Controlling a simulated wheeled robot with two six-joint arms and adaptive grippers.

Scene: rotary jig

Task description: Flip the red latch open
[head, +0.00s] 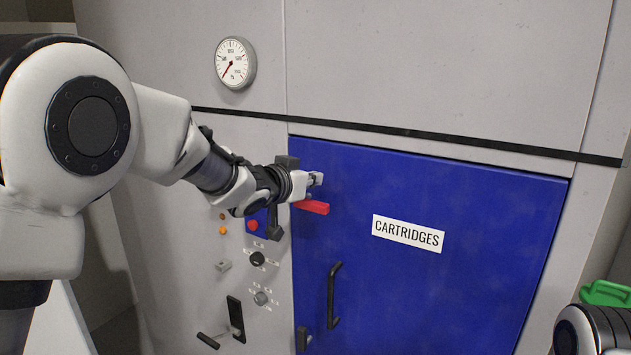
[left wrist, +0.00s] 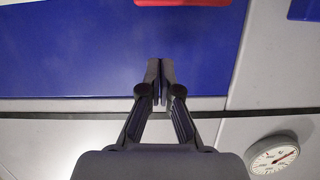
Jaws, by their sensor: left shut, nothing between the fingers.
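The red latch (head: 312,207) is a short red bar at the upper left edge of the blue door marked CARTRIDGES (head: 440,280). It lies nearly level, pointing right across the door. My left gripper (head: 318,179) is just above the latch in the head view, shut and empty. In the left wrist view the closed fingertips (left wrist: 160,64) are over the blue door, apart from the red latch (left wrist: 184,2), which is cut off at the top edge. Whether the gripper touches the door is unclear. My right gripper is not in view; only part of my right arm shows at lower right.
Left of the door are a red button (head: 253,225), a black knob (head: 257,258) and a lever (head: 208,340). A black door handle (head: 334,295) stands below the latch. A gauge (head: 236,63) is on the grey panel above. A green object (head: 606,292) is at far right.

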